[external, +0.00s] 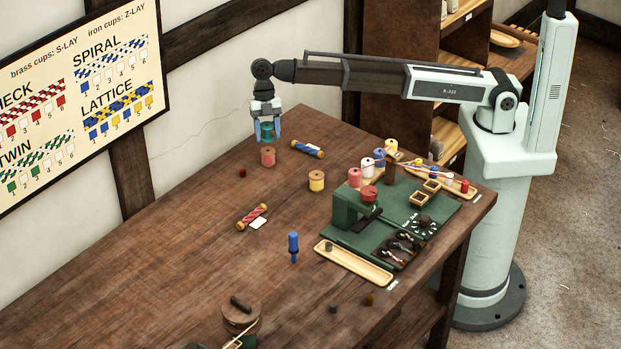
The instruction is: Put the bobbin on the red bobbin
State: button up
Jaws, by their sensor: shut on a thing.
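My gripper (267,137) points straight down near the far edge of the table. It is shut on a teal bobbin (267,129), which shows between the fingers. A red bobbin (268,158) with pale wooden ends stands upright on the table directly below it in the picture. The teal bobbin's lower end is very close to the red bobbin's top; I cannot tell whether they touch. The fingers partly hide the teal bobbin.
A blue-and-white rope sample (307,148) lies right of the red bobbin, and a yellow bobbin (317,181) stands nearer the camera. A small dark red piece (242,173) lies to the left. A green board (440,212) with a stand is on the right. The table's left-middle is clear.

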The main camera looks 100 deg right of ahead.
aim_at(267, 138)
jog(key=shift+f, duration=2.2)
jog(key=shift+f, duration=0.15)
jog(key=o, duration=1)
jog(key=v, duration=1.2)
